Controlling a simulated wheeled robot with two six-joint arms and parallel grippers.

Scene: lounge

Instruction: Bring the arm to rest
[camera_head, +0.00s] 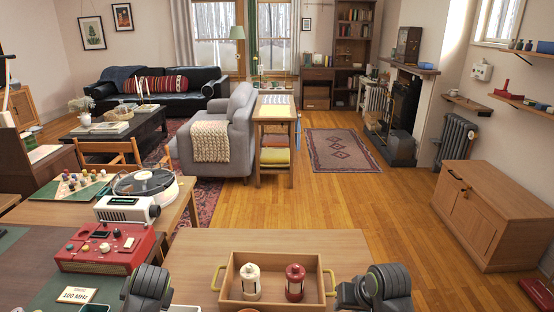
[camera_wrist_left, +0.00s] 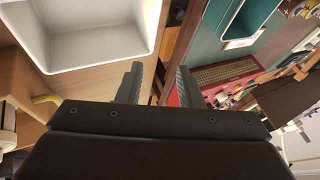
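My left gripper (camera_wrist_left: 160,70) shows in the left wrist view with its two dark fingers apart and nothing between them. In the head view, a dark part of my left arm (camera_head: 147,288) shows at the bottom, left of a wooden tray. A dark part of my right arm (camera_head: 385,290) shows at the bottom, right of the tray. The fingers of my right gripper are not in view.
A turntable (camera_head: 145,187) stands behind. In the left wrist view, a white bin (camera_wrist_left: 90,35) and a teal container (camera_wrist_left: 235,20) are near the fingers. The table behind the tray is clear.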

